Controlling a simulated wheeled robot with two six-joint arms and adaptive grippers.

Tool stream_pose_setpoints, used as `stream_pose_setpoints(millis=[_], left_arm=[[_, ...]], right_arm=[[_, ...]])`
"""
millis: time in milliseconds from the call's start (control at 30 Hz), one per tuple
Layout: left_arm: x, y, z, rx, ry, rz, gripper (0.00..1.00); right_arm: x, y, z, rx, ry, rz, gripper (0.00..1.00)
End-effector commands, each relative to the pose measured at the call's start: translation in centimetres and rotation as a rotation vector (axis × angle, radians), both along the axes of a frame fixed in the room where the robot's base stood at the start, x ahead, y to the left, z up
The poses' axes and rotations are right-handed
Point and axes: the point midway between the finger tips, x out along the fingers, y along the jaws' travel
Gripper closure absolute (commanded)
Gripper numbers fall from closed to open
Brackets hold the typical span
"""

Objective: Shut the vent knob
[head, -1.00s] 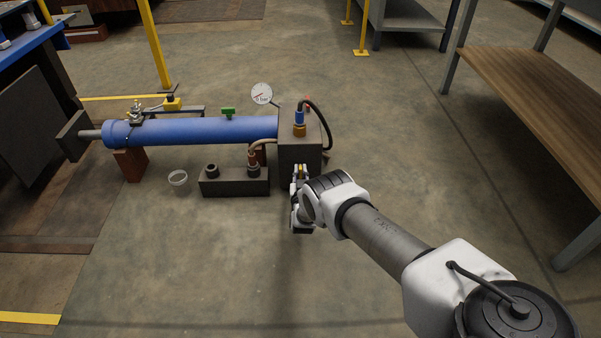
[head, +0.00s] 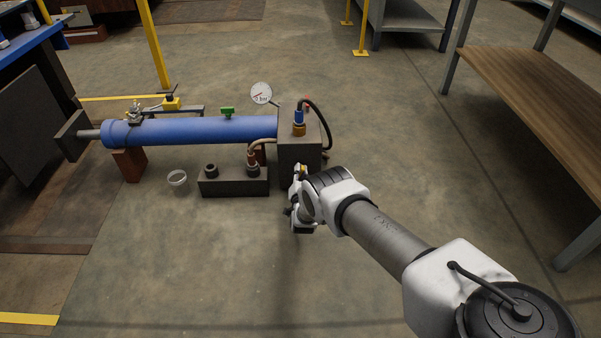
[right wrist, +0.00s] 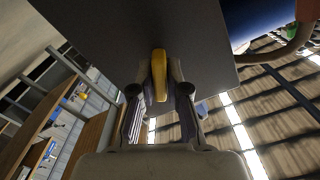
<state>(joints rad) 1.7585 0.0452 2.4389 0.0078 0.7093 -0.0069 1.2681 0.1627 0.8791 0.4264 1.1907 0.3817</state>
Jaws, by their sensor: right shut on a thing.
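The vent knob is a yellow, elongated knob (right wrist: 159,75) on the dark block's face in the right wrist view. My right gripper (right wrist: 159,88) is shut on it, one finger on each side. In the head view my right gripper (head: 300,185) is at the front of the dark block (head: 299,152), and the knob is mostly hidden by it. A blue cylinder (head: 200,131) joins the block on its left. A round gauge (head: 261,93) stands above it, its red needle near the low end. My left gripper is not in view.
A black hose (head: 322,115) arches over the block. A wooden bench (head: 540,85) is at the right. The floor in front is clear.

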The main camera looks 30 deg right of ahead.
Motion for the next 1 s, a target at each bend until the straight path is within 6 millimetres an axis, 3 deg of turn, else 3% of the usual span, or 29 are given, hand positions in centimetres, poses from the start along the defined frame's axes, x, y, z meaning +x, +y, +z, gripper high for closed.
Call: stream_pose_setpoints(millis=[1000], left_arm=[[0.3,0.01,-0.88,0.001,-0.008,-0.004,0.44]], right_arm=[[-0.07,-0.25,-0.29,0.784,-0.483,0.0,1.0]])
